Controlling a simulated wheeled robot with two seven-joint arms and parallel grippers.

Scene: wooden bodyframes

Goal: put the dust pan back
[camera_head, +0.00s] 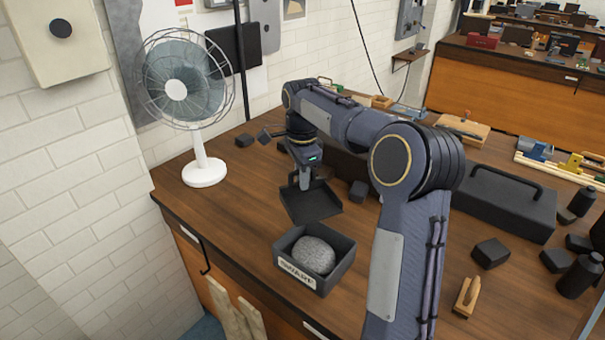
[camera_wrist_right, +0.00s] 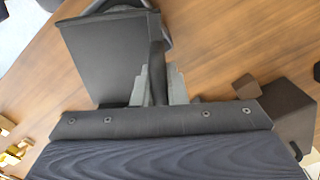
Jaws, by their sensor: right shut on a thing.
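The dust pan (camera_head: 312,202) is dark grey with a flat square tray. It is at the bench between the white fan and the swarf box, and I cannot tell if it touches the bench top. My right gripper (camera_head: 304,180) is above it, shut on its handle. In the right wrist view the pan (camera_wrist_right: 103,55) hangs to the left of the fingers (camera_wrist_right: 158,85), which close around its dark handle (camera_wrist_right: 156,60). My left gripper is not in view.
A box labelled SWARF (camera_head: 342,278) with a grey lump (camera_head: 313,255) stands at the bench's front edge. A white fan (camera_head: 204,172) stands at the left. A black toolbox (camera_head: 510,205), dark blocks (camera_head: 491,253) and bottles (camera_head: 579,276) are at the right.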

